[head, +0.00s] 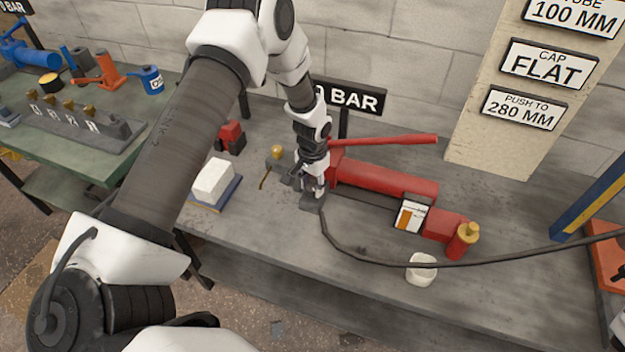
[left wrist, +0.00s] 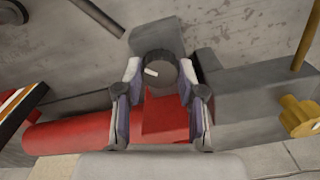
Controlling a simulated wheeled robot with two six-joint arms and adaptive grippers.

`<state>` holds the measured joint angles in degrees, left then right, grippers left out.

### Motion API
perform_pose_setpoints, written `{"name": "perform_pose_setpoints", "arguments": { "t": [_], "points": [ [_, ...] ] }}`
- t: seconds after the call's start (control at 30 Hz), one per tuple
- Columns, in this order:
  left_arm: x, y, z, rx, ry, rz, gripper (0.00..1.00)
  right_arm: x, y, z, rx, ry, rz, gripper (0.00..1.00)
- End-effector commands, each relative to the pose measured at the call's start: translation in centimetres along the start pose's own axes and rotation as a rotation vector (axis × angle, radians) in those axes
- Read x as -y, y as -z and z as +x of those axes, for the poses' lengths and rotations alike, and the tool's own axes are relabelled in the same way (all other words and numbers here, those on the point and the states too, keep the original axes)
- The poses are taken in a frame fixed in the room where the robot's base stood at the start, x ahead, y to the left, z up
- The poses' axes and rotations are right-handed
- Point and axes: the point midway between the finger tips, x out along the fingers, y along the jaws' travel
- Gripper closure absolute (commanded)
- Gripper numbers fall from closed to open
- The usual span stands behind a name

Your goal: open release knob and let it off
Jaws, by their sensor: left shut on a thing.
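The release knob (left wrist: 158,70) is a dark round knob with a white mark on its face, seen in the left wrist view on the end of the red hand pump (head: 385,183). My left gripper (head: 314,190) is at the pump's left end in the head view. In the left wrist view my left gripper (left wrist: 159,82) has one finger on each side of the knob and is shut on it. In the head view the gripper hides the knob. The mark points slantwise, but I cannot tell whether the valve is open. My right gripper is not in view.
The pump's red lever (head: 390,140) lies along its back. A black hose (head: 350,251) crosses the bench front. A brass knob (head: 277,153) stands left of the gripper. Bare bench (head: 262,222) lies in front.

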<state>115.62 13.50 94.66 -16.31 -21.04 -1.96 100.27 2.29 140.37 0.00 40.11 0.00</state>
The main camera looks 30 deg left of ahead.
Motion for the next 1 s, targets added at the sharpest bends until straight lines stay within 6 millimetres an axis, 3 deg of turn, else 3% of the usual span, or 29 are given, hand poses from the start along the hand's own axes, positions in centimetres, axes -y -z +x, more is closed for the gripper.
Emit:
{"name": "perform_pose_setpoints", "arguments": {
  "t": [0.5, 1.0],
  "points": [
    [0.0, -0.3, 0.1, 0.009, 0.0, -0.417, 0.96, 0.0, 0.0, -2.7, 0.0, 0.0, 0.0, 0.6],
    [0.0, -0.4, 0.3, 0.01, 0.001, -0.534, 0.96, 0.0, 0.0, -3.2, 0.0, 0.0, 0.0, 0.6]
  ]
}}
